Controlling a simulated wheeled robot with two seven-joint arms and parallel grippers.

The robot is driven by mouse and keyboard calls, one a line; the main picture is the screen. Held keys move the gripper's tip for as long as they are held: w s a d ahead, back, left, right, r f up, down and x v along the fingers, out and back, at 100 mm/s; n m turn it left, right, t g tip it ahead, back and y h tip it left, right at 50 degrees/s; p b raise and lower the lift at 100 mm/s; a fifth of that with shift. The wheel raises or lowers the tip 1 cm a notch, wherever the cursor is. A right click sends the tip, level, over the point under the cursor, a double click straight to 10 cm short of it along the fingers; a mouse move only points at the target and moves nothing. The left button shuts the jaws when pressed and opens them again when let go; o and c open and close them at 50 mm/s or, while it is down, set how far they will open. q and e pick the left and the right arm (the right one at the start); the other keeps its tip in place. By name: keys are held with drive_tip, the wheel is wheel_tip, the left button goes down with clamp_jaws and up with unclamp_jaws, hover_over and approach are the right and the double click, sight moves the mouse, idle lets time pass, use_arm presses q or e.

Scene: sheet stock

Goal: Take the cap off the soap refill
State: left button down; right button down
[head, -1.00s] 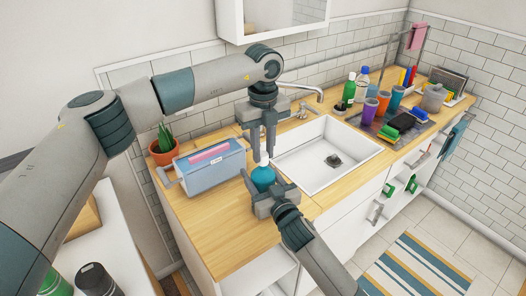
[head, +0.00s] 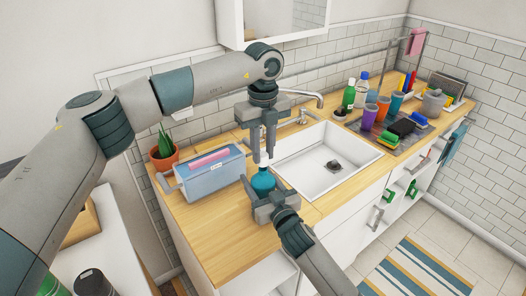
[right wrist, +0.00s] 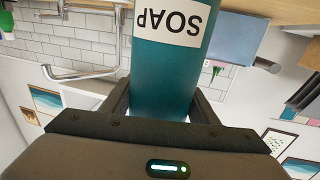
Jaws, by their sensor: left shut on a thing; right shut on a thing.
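The soap refill (head: 263,182) is a teal bottle standing upright at the counter's front edge, left of the sink. In the right wrist view the bottle (right wrist: 165,75) appears upside down with a white SOAP label. My right gripper (head: 262,193) is shut around its body from the front. My left gripper (head: 263,157) points straight down above the bottle, its fingers shut on the small white cap at the top. The fingers largely hide the cap, and I cannot tell whether it is apart from the bottle.
A blue-grey box (head: 210,175) with pink contents and a potted plant (head: 164,155) stand left of the bottle. The white sink (head: 315,180) and tap (head: 303,113) are to the right. Bottles and cups (head: 369,115) stand beyond the sink. The front-left counter is clear.

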sight(263, 154)
use_arm(q)
drive_tip(key=shift+r, duration=1.8)
use_arm(e)
drive_tip(key=c, duration=0.6)
unclamp_jaws()
use_arm(q)
drive_tip(key=shift+f, duration=0.1)
use_arm(e)
drive_tip(key=shift+s+d, duration=0.1)
drive_tip(key=shift+s, duration=0.05)
use_arm(q)
drive_tip(key=shift+f, duration=0.2)
use_arm(e)
drive_tip(key=shift+s+d+f, duration=0.1)
drive_tip(key=shift+s+d, duration=0.15)
drive_tip(key=shift+s, duration=0.3)
use_arm(q)
wheel_tip(263, 154, down, 2)
drive_tip(key=b, duration=0.3)
drive_tip(key=shift+f, duration=0.25)
use_arm(e)
drive_tip(key=v, duration=1)
drive_tip(key=shift+s+d, duration=0.1)
drive_tip(key=shift+s, duration=0.1)
